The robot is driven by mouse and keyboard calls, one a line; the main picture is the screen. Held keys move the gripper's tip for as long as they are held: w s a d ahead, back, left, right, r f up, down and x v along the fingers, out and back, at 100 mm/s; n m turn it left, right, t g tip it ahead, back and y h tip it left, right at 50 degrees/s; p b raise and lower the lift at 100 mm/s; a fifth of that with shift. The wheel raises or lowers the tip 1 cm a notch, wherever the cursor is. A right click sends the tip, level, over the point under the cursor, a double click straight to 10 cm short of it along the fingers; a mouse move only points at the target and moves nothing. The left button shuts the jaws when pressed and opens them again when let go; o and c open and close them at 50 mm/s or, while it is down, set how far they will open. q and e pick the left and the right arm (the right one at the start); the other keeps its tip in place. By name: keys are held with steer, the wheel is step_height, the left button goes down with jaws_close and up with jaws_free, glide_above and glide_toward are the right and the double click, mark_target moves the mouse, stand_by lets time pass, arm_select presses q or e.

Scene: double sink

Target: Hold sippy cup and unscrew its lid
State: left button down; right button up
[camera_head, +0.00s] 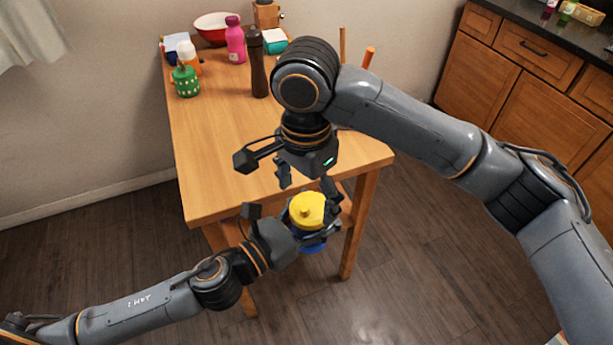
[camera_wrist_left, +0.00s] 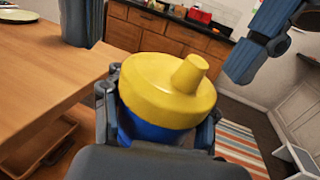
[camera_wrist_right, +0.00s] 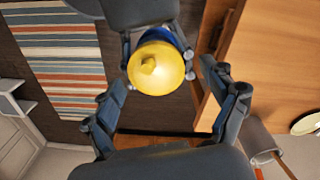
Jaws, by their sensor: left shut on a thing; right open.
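The sippy cup has a blue body (camera_wrist_left: 150,131) and a yellow lid with a spout (camera_head: 307,208). The yellow lid (camera_wrist_left: 168,90) is on the cup, and the cup is roughly upright. My left gripper (camera_head: 303,232) is shut around the blue body and holds it in the air just off the front edge of the table. My right gripper (camera_head: 307,182) is open and empty above the lid, pointing down. In the right wrist view the lid (camera_wrist_right: 157,68) shows beyond and between the open fingers of the right gripper (camera_wrist_right: 165,85), apart from them.
The wooden table (camera_head: 225,150) has a clear front half. At its back stand a brown bottle (camera_head: 258,65), a pink bottle (camera_head: 235,42), a green container (camera_head: 186,82) and a red bowl (camera_head: 211,27). Wooden cabinets (camera_head: 530,75) line the right wall.

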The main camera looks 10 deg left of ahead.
steer(key=shift+f, duration=1.15)
steer(key=c, duration=1.2)
steer(key=n, duration=0.5)
steer(key=shift+n, duration=0.3)
steer(key=n, duration=0.4)
steer(key=o, duration=1.3)
steer(key=shift+s, duration=0.1)
